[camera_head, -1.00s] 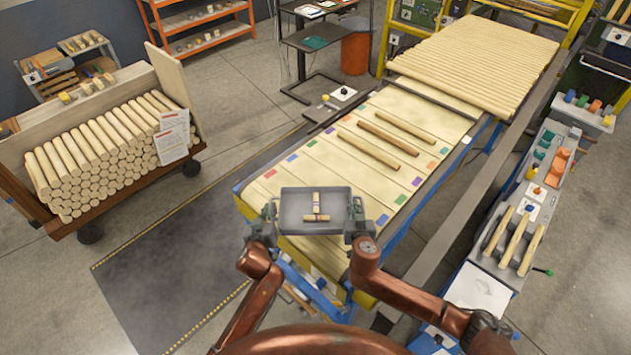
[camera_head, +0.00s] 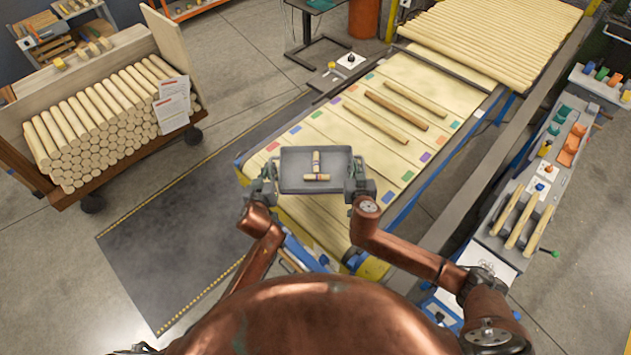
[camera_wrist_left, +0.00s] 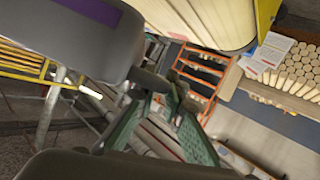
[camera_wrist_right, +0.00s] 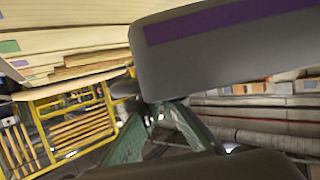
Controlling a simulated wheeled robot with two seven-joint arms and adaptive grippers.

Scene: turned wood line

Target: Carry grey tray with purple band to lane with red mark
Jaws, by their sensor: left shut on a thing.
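The grey tray (camera_head: 337,166) is level above the near end of the pale slatted table, with two short wooden pieces (camera_head: 316,177) in it. Its purple band shows in the left wrist view (camera_wrist_left: 92,10) and the right wrist view (camera_wrist_right: 225,22). My left gripper (camera_head: 267,183) is shut on the tray's left handle. My right gripper (camera_head: 358,185) is at the right handle, its fingers closed around it. The red mark (camera_head: 272,147) is at the table's left edge, left of the tray. The tray and arms hide part of that lane.
Other lanes have coloured marks, such as blue (camera_head: 296,129) and green (camera_head: 407,177). Loose rods (camera_head: 396,116) lie on the table farther back. A cart of dowels (camera_head: 95,125) stands left, and a narrow bench (camera_head: 520,215) right.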

